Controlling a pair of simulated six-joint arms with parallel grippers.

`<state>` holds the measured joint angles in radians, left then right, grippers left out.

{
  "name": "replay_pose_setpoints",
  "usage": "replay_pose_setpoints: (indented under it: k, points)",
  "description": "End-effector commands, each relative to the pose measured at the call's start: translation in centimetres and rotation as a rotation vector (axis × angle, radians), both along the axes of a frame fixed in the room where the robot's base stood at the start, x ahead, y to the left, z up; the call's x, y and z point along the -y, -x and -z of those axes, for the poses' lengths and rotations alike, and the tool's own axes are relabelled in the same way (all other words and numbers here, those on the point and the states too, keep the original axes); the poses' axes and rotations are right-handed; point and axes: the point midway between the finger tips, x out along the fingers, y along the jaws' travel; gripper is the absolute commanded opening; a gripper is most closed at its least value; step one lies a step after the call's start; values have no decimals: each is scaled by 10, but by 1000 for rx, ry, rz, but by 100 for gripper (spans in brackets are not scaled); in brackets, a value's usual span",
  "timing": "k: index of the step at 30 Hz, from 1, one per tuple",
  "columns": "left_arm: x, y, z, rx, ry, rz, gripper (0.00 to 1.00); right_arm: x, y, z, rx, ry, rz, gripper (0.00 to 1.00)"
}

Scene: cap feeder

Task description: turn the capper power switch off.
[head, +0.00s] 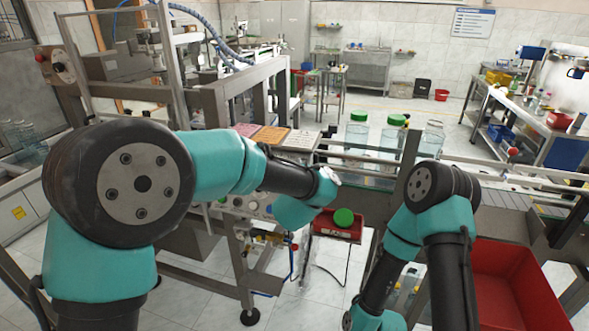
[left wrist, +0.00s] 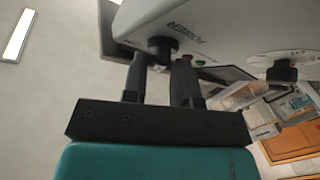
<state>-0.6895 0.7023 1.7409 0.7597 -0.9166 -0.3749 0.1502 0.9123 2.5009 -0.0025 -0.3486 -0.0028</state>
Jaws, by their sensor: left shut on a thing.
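The power switch is a black rotary knob (left wrist: 162,48) on a pale grey panel (left wrist: 225,28), beside the printed word POWER in the left wrist view. My left gripper (left wrist: 161,66) has its two dark fingers on either side of this knob, shut on it. In the head view my left arm reaches to the capper's front panel (head: 238,204); its fingers and the power switch are not visible there, hidden by the arm. My right arm is folded at the lower right of the head view, and its gripper is not in view.
Another black knob (left wrist: 282,71) sits on the same panel. A red bin (head: 510,280) is at lower right.

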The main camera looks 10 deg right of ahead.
Motion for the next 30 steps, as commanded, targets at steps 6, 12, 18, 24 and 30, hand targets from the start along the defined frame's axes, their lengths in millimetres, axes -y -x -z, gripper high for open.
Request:
replay_pose_setpoints:
  k: [6, 12, 18, 24, 30]
  points:
    - [-1, -2, -3, 7, 3, -1, 38, 0, 0, 0, 0, 0, 0, 0]
    - [0, -1, -2, 4, 1, -1, 38, 0, 0, 0, 0, 0, 0, 0]
    - [-1, 8, -1, 2, 0, 1, 38, 0, 0, 0, 0, 0, 0, 0]
    - [-4, 34, -3, 1, -1, 3, 38, 0, 0, 0, 0, 0, 0, 0]
    - [-9, 72, -6, 3, 1, 3, 38, 0, 0, 0, 0, 0, 0, 0]
